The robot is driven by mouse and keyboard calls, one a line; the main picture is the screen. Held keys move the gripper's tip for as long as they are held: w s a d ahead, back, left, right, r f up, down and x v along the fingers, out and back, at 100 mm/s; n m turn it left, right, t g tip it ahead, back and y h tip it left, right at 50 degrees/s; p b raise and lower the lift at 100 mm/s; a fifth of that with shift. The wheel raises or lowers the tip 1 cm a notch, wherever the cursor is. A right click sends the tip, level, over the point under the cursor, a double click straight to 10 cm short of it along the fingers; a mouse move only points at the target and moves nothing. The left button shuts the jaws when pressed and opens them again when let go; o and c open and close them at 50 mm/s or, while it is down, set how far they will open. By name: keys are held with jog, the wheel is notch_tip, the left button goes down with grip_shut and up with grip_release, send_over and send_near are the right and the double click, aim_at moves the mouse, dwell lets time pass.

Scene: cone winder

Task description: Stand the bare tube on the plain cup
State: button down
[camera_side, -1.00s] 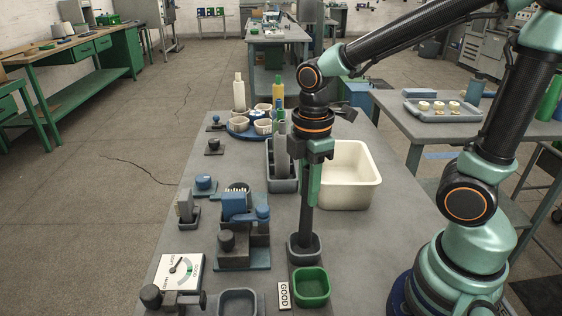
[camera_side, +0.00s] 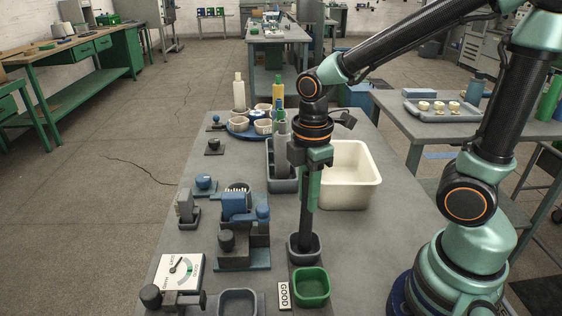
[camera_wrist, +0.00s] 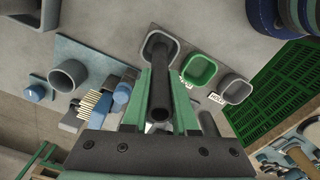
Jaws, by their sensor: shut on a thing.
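The bare tube (camera_side: 307,215) is long and dark grey and stands about upright. My gripper (camera_side: 312,172) is shut on its upper part. In the wrist view the tube (camera_wrist: 159,92) runs between my green fingers (camera_wrist: 160,105) down to a grey cup. This grey cup (camera_side: 292,252) has no visible label and surrounds the tube's lower end; it also shows in the wrist view (camera_wrist: 147,44). The tube's foot is hidden by the cup's rim, so I cannot tell whether it touches the floor of the cup.
A green cup (camera_side: 311,300) with a GOOD card (camera_side: 283,295) stands in front, and another grey cup (camera_side: 238,312) to its left. A blue machine (camera_side: 238,207) and a dial gauge (camera_side: 181,272) are left. A cream bin (camera_side: 367,195) and a dark rack (camera_side: 283,186) stand behind.

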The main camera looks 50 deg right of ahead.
jog(key=shift+f, duration=0.6)
jog(key=shift+f, duration=0.4)
dwell(0.4)
jog(key=c, duration=0.6)
grip_release()
notch_tip(320, 180, up, 12)
jog(key=shift+r, duration=0.1)
